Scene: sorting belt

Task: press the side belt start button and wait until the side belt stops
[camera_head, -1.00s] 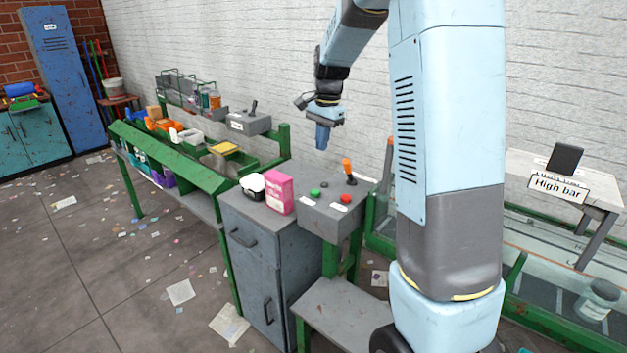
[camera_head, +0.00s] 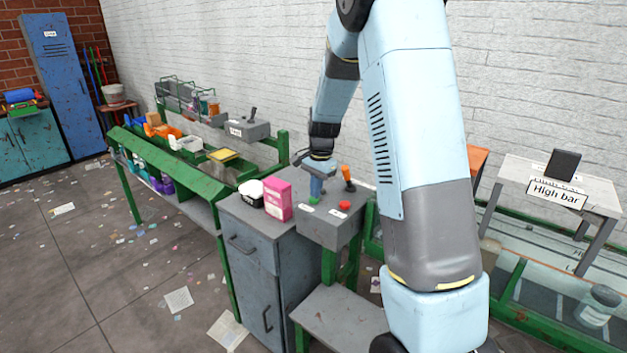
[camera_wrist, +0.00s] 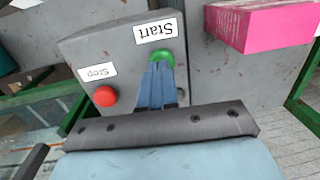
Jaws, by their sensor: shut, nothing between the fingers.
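The grey control box (camera_head: 325,232) stands at the middle of the scene, with a green start button (camera_head: 313,201), a red stop button (camera_head: 345,205) and an orange-topped lever (camera_head: 347,176). In the wrist view the green button (camera_wrist: 161,58) sits by the "Start" label and the red button (camera_wrist: 104,96) by the "Stop" label. My gripper (camera_head: 315,194) is shut and empty, pointing down. Its blue fingertips (camera_wrist: 160,66) are at the green button and cover part of it. I cannot tell whether the button is pressed in.
A pink box (camera_head: 278,200) and a white-and-black round container (camera_head: 250,191) stand on the grey cabinet (camera_head: 262,262) left of the control box. A green-framed bench (camera_head: 190,180) with bins is further left. A "High bar" sign (camera_head: 558,193) is on a table at right.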

